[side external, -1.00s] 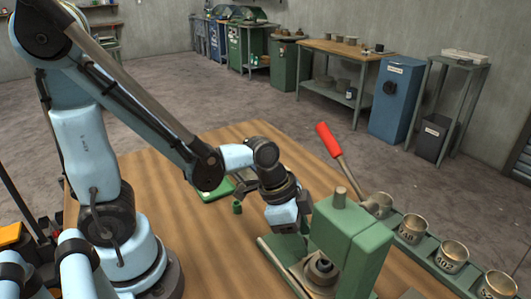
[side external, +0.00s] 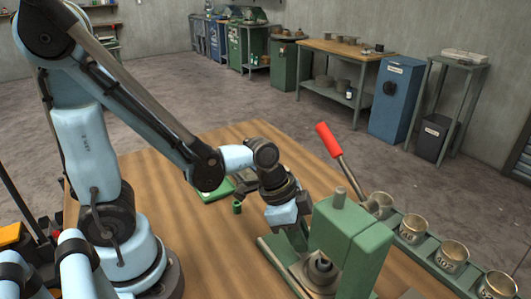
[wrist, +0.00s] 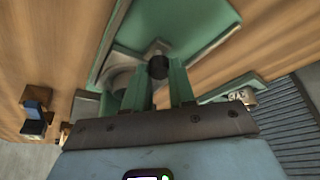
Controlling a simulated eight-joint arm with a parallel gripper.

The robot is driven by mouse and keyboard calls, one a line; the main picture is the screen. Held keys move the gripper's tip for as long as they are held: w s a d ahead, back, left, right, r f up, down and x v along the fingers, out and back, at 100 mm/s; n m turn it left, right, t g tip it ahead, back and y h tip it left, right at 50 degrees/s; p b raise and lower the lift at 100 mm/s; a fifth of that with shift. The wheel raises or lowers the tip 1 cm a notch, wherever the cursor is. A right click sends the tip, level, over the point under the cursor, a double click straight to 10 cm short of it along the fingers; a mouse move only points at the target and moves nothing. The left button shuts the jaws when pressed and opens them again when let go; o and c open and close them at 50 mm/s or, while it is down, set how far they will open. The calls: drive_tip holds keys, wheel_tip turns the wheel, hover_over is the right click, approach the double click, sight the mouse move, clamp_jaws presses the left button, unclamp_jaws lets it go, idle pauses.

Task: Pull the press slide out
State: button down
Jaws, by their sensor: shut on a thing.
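The green press (side external: 350,235) stands on the wooden table in the side view. Its lever (side external: 330,142) with a red grip leans up and to the left. My gripper (side external: 303,247) points down at the left side of the press. In the wrist view its two green fingers (wrist: 158,72) are shut on a dark round knob (wrist: 158,66) at the slide. The fingers and press body hide part of the slide.
Several metal cups (side external: 451,256) stand in a green rack (side external: 425,262) to the right of the press. A small green cup (side external: 237,207) and a green tray (side external: 217,190) lie behind my gripper. The table (side external: 190,150) is bare at the back left.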

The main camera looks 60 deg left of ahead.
drive_tip(key=a, duration=0.9)
drive_tip(key=shift+a, duration=0.35)
drive_tip(key=c, duration=0.9)
unclamp_jaws()
drive_tip(key=shift+d, duration=0.1)
drive_tip(key=shift+c, duration=0.2)
drive_tip(key=shift+r, duration=0.1)
drive_tip(key=v, duration=1.2)
